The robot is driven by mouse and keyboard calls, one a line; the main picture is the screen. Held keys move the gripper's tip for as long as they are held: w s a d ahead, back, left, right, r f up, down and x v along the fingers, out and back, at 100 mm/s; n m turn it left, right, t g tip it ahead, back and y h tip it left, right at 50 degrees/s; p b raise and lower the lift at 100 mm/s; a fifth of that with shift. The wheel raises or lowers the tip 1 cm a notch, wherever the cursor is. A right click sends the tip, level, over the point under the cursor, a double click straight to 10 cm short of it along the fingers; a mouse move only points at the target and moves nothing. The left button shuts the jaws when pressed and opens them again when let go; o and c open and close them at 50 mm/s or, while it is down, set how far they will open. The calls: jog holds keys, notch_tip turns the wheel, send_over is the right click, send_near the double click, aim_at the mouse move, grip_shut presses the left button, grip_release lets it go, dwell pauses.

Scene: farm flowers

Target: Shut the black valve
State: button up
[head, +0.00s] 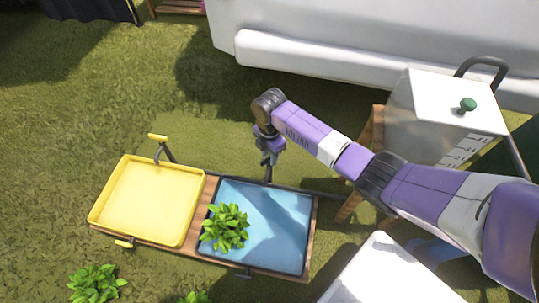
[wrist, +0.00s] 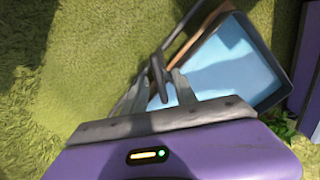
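The black valve (wrist: 157,74) shows in the wrist view as a dark lever on a dark pipe, beside the far edge of the blue tray (wrist: 228,62). In the head view the valve (head: 268,174) is a small dark upright piece at that edge, partly hidden under my gripper (head: 268,158). My gripper points down over it. In the wrist view my gripper (wrist: 158,84) has its grey fingers apart, with the valve lever between them. I cannot tell whether the fingers touch it.
A yellow tray (head: 148,200) with yellow-ended levers adjoins the blue tray on a wooden frame. A leafy plant (head: 225,228) stands at the blue tray's left side. A white tank (head: 440,115) stands to the right. Grass beyond the trays is clear.

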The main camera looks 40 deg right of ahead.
grip_shut()
jog(key=shift+r+m+p, duration=0.1)
jog(key=shift+m+p, duration=0.2)
jog(key=shift+p, duration=0.2)
jog(key=shift+a+r+m+p, duration=0.1)
jog(key=shift+m+p, duration=0.5)
jog(key=shift+p, duration=0.2)
jog(key=shift+m+p, duration=1.2)
jog(key=shift+p, duration=0.05)
jog(key=m+p, duration=0.2)
jog(key=m, duration=0.1)
jog(key=shift+f+m+p, duration=0.2)
jog(key=shift+m+p, duration=0.35)
jog(key=shift+m, duration=1.05)
